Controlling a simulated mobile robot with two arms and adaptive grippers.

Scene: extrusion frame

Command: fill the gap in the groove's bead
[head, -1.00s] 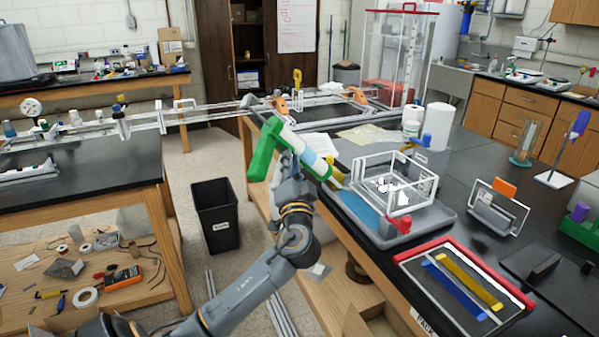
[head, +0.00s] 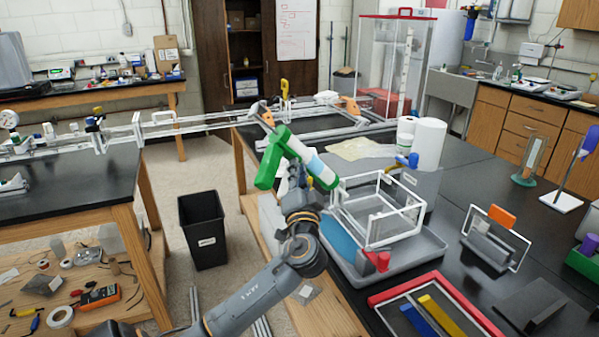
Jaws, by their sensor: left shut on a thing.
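My left gripper (head: 297,184) is shut on a green and white applicator (head: 284,150) with a light blue band. It is held tilted, its green handle to the lower left and its pale end to the lower right, above the bench's near left edge. Behind it, a long metal extrusion frame (head: 205,124) spans from the left bench to the right bench, with orange clamps (head: 350,105) on it. The groove and the gap in its bead are too small to make out. My right gripper is not in view.
A white wire-like box frame (head: 375,243) stands in a grey tray (head: 432,247) just right of the applicator. A red-rimmed tray (head: 391,294) holds blue and yellow strips. A black bin (head: 203,232) stands on the floor between the benches.

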